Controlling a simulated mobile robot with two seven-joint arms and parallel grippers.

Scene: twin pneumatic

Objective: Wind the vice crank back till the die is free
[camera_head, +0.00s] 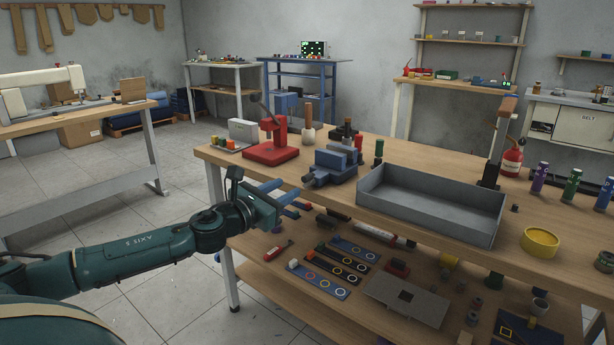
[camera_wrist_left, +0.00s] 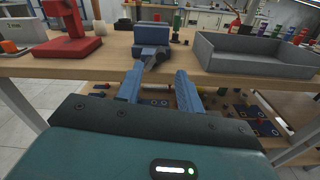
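The blue vice (camera_head: 335,164) stands at the front edge of the workbench, and it also shows in the left wrist view (camera_wrist_left: 151,36). Its grey crank (camera_head: 313,180) is at the front of the vice, facing my left gripper. My left gripper (camera_head: 283,190) is open and empty, just in front of the bench edge, left of the crank. In the left wrist view the crank (camera_wrist_left: 149,58) shows between and beyond the two blue fingers, apparently untouched. I cannot make out the die between the jaws. My right gripper is not in view.
A red press (camera_head: 270,150) stands left of the vice. A grey open tray (camera_head: 430,205) stands close on its right. The bench edge (camera_head: 400,228) runs between my gripper and the bench top. Rings and parts lie on the lower shelf (camera_head: 265,280).

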